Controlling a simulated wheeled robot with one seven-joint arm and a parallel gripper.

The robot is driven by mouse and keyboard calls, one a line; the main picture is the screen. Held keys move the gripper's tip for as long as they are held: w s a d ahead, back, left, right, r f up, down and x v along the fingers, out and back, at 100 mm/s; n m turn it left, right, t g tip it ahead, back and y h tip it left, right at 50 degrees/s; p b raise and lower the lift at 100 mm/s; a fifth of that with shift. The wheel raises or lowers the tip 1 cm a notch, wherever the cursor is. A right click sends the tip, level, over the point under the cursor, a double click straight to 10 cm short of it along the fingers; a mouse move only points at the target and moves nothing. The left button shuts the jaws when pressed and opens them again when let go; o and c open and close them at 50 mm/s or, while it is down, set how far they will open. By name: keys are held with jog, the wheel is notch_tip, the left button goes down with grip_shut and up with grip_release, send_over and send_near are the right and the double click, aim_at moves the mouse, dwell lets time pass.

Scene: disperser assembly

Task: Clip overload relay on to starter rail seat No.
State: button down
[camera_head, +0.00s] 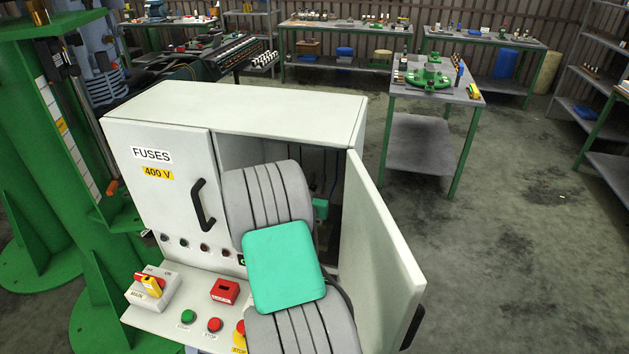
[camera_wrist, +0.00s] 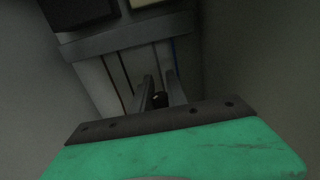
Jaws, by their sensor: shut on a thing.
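The starter cabinet (camera_head: 250,110) stands in front of me with its right-hand compartment open. My arm reaches into this compartment and hides most of its inside. In the wrist view my gripper (camera_wrist: 160,93) is shut on a small dark part (camera_wrist: 160,99), most likely the overload relay; only a little of it shows between the fingers. Beyond the fingertips a grey horizontal rail (camera_wrist: 125,36) crosses the cabinet's back wall. A black block (camera_wrist: 78,10) and a cream block (camera_wrist: 150,3) show above it, cut off by the frame edge. Contact between the held part and a seat cannot be told.
The open cabinet door (camera_head: 378,255) stands to the right of my arm, and the closed FUSES door (camera_head: 165,190) is to the left. A control ledge with a red-yellow switch (camera_head: 149,284) and buttons lies below.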

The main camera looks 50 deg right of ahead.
jog(key=shift+a+r, duration=0.1)
jog(key=shift+a, duration=0.05)
notch_tip(320, 180, down, 6)
jog(key=b, duration=0.4)
jog(key=shift+r+p, duration=0.1)
jog(key=shift+p, duration=0.35)
dwell(1.5)
jog(key=shift+f+b, duration=1.1)
jog(key=shift+f, duration=0.25)
jog(key=c, duration=1.3)
grip_release()
jog(key=shift+o, duration=0.2)
jog(key=shift+s+f, duration=0.1)
jog(key=shift+f, duration=0.05)
jog(key=b+v, duration=0.2)
jog(key=v, duration=0.5)
jog(key=shift+a, duration=0.4)
